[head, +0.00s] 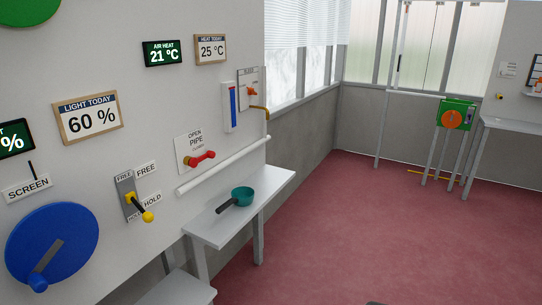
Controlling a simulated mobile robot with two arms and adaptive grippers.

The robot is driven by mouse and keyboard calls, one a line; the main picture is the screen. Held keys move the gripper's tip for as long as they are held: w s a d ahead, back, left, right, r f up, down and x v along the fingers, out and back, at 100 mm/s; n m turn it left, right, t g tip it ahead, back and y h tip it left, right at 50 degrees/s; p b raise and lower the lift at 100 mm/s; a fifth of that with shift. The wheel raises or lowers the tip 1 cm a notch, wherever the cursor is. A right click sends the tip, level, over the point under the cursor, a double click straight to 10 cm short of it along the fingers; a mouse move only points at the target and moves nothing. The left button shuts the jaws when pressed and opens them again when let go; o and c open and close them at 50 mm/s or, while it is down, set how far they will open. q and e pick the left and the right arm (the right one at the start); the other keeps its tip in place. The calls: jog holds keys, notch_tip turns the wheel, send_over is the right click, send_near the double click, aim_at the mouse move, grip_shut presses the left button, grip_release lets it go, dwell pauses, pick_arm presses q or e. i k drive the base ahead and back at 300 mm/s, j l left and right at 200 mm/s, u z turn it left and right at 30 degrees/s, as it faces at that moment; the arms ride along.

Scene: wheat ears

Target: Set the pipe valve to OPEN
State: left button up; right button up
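The pipe valve (199,160) is a red handle on a white plate on the left wall, in the middle of the head view. Its handle lies roughly sideways, with a rounded red end at the right. The plate (184,149) reads OPEN at the top and PIPE below it; smaller marks near the handle are too small to read. A white pipe (222,166) runs along the wall just below the valve.
A white shelf table (262,190) below the pipe holds a teal pan (242,195). A FREE/HOLD lever (138,207) and a big blue wheel (52,244) are left of the valve. A brass tap (260,110) is right.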

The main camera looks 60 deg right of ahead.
aim_at(194, 161)
jog(key=z, duration=1.3)
jog(key=i+l+u, duration=0.1)
jog(key=i+u, duration=0.15)
jog(key=i, duration=0.15)
jog(key=i+l+u, duration=0.25)
jog(key=i, duration=0.2)
jog(key=i+l+u, duration=0.2)
jog(key=i, duration=0.2)
